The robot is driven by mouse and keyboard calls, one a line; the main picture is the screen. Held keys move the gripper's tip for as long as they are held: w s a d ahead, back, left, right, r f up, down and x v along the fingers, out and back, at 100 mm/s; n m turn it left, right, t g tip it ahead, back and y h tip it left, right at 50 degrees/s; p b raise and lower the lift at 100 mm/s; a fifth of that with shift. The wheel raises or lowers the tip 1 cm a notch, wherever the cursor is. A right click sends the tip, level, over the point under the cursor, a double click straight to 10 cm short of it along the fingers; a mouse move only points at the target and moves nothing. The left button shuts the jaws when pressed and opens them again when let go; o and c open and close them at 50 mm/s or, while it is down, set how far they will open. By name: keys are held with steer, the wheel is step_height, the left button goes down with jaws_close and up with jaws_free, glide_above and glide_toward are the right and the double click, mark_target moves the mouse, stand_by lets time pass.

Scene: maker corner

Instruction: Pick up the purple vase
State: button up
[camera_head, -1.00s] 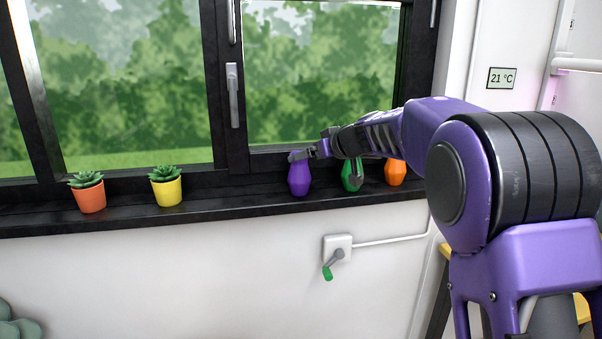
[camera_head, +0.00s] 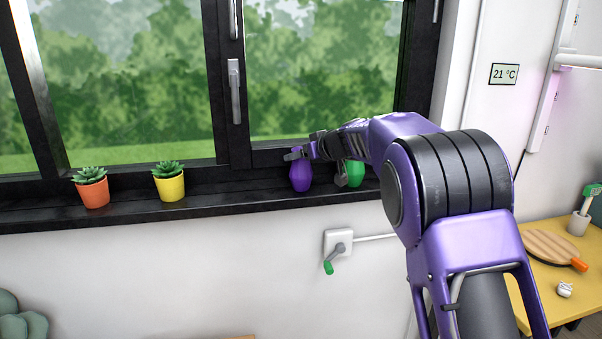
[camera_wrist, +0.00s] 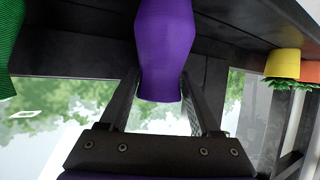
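The purple vase (camera_head: 301,175) stands upright on the black window sill, left of the green vase. My gripper (camera_head: 297,155) is at its upper part, reaching in from the right. In the wrist view, which looks upside down, the purple vase (camera_wrist: 165,45) fills the upper middle. The fingers of my gripper (camera_wrist: 161,80) lie on either side of the vase's narrower end, with small gaps near that end. The gripper looks open around it. Whether the fingertips touch the vase is hard to tell.
The green vase (camera_head: 354,173) stands close by on the sill (camera_head: 230,200), partly behind my arm. Succulents in a yellow pot (camera_head: 170,187) and an orange pot (camera_head: 94,194) stand further left. The window lies behind. A yellow table (camera_head: 545,280) is at the lower right.

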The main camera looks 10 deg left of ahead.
jaws_close()
